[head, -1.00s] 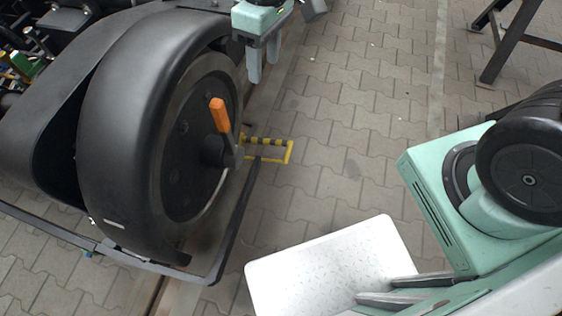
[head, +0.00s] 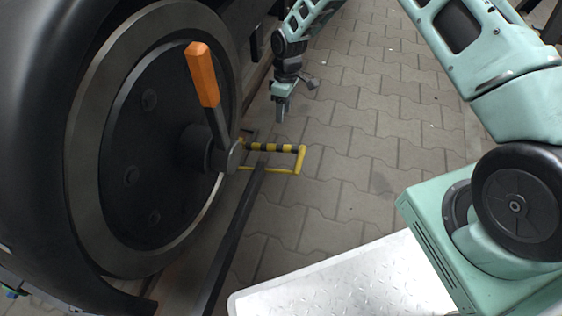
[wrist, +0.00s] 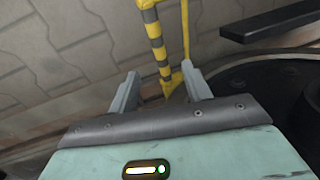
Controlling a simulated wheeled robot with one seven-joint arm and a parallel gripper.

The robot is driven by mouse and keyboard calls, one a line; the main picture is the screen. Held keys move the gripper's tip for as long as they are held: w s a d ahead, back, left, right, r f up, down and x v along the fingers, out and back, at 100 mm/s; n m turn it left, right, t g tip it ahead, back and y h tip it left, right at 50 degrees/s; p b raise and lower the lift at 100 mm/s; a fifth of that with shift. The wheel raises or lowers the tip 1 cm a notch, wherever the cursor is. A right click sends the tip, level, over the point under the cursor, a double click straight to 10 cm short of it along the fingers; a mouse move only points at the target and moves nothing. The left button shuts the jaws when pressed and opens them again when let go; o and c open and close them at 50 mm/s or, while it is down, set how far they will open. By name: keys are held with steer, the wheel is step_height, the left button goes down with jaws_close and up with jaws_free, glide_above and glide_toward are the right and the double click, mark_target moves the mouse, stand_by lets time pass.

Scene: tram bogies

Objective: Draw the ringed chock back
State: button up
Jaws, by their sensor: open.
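A yellow loop handle (head: 301,160) with one black-and-yellow striped bar (head: 275,148) sticks out over the paving beside the wheel. I take it for the chock's ring; the chock body is not clear to see. My gripper (head: 282,108) points down, open and empty, beyond the loop in the head view. In the wrist view, my gripper's (wrist: 160,80) two fingers are apart, and the striped bar (wrist: 154,38) and a plain yellow bar run up from between them. I cannot tell whether either finger touches the loop.
A large dark wheel (head: 125,150) stands at the left. A dark rail (head: 232,235) runs low along the wheel. The paving (head: 335,180) right of the loop is clear.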

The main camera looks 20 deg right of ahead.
steer(key=f+b, duration=0.3)
steer(key=f, duration=0.3)
steer(key=s+a+f+b, duration=0.1)
steer(key=f+b, duration=0.2)
steer(key=f, duration=0.3)
steer(key=s+f+b, duration=0.1)
steer(key=f+b, duration=0.2)
steer(key=f, duration=0.3)
steer(key=shift+s+a+f, duration=0.15)
steer(key=shift+a+f, duration=0.1)
steer(key=shift+f, duration=0.1)
